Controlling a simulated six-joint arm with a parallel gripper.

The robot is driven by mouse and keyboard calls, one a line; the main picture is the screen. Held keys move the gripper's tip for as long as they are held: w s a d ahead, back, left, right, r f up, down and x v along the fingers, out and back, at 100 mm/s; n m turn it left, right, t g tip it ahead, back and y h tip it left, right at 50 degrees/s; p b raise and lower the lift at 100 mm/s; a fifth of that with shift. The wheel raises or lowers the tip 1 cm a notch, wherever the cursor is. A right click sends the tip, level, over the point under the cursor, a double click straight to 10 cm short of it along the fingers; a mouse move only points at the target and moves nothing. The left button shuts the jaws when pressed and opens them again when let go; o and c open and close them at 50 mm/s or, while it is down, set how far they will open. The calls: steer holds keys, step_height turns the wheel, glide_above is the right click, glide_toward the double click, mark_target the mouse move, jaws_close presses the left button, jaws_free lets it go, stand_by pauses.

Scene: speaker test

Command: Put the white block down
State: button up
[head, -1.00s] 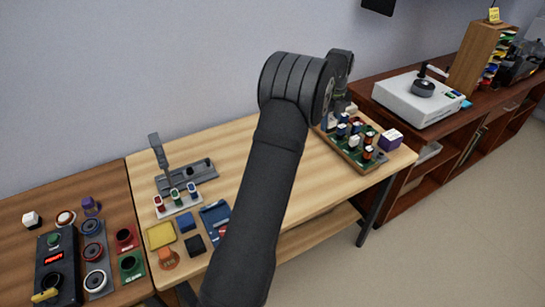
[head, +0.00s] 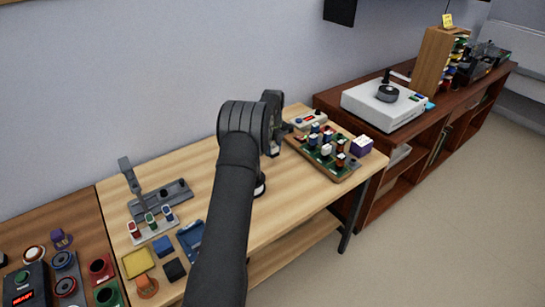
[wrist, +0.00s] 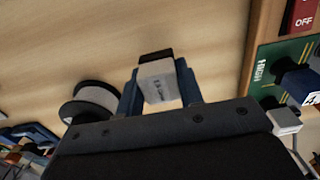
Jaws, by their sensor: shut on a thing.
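The white block (wrist: 158,82) is between the two blue fingers of my gripper (wrist: 160,88) in the wrist view. A dark strip shows along its far edge. The gripper is shut on it, over the pale wooden table (head: 290,185). In the head view my own arm hides most of the gripper, so the gap between the block and the tabletop cannot be told. A black and white spool (wrist: 95,98) is on the table just left of the gripper in the wrist view.
A green board with several coloured parts (head: 325,158) lies right of the gripper, beside a purple box (head: 361,145). A control box with a red switch (head: 311,120) is behind it. A grey stand (head: 160,198) is to the left. Bare wood lies between.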

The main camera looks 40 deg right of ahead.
mark_target(273, 156)
steer(key=shift+f, duration=2)
steer(key=shift+f, duration=0.1)
steer(key=o, duration=1)
steer(key=shift+c, duration=0.2)
step_height(273, 156, up, 12)
steer(key=shift+r, duration=0.15)
step_height(273, 156, down, 12)
steer(key=shift+f, duration=0.2)
steer(key=shift+r, duration=1.9)
